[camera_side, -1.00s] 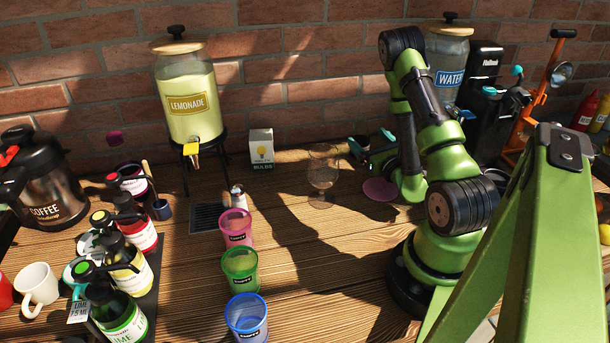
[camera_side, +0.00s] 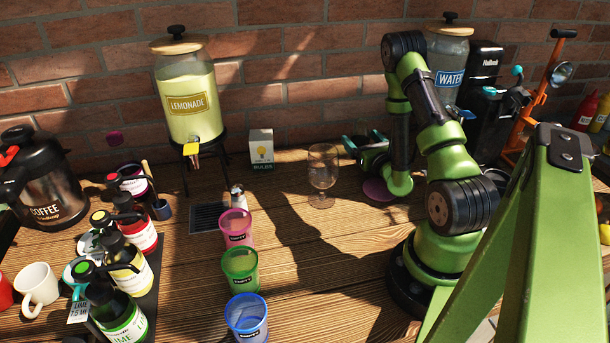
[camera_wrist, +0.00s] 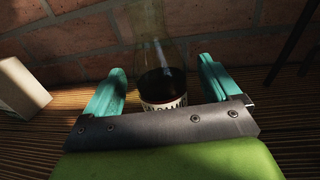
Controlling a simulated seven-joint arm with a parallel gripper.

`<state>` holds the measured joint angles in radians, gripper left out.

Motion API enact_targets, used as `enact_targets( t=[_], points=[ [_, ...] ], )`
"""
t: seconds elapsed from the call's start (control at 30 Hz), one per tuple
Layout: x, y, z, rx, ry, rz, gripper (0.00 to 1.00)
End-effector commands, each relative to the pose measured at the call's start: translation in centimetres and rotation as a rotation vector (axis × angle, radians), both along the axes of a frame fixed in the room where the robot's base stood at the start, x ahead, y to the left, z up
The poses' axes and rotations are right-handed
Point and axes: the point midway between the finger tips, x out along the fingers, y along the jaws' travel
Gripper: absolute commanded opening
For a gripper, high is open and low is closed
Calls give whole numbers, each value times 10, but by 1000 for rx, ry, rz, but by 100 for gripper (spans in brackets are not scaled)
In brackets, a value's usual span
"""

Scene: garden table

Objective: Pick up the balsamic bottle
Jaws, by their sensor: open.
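The balsamic bottle (camera_wrist: 163,88) stands upright in the wrist view, clear glass above, dark liquid below and a pale label low down. Its base is hidden behind my gripper's dark palm edge. My gripper (camera_wrist: 161,65) is open, with one teal finger on each side of the bottle. A gap shows between each finger and the glass. In the side view my gripper (camera_side: 363,140) is low near the brick wall, behind and to the right of the wine glass. I cannot make out the bottle clearly there.
The wine glass (camera_side: 322,175) stands close to my gripper. The bulbs box (camera_side: 261,148) is at the wall, and a pink disc (camera_side: 378,190) lies below my arm. The lemonade dispenser (camera_side: 188,100) is left, the water dispenser (camera_side: 447,65) right.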

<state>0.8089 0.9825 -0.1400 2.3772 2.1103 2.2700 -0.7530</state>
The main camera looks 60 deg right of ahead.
Motion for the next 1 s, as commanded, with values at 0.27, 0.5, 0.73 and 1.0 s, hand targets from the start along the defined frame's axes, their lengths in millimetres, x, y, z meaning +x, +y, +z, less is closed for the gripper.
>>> enact_targets(
  t=[0.27, 0.5, 0.73, 1.0],
  points=[
    [10, -9, 0, 2, 1, -2, 90],
    [10, -9, 0, 2, 1, -1, 75],
    [10, -8, 0, 2, 1, -1, 39],
    [10, -9, 0, 1, -1, -2, 24]
  ],
)
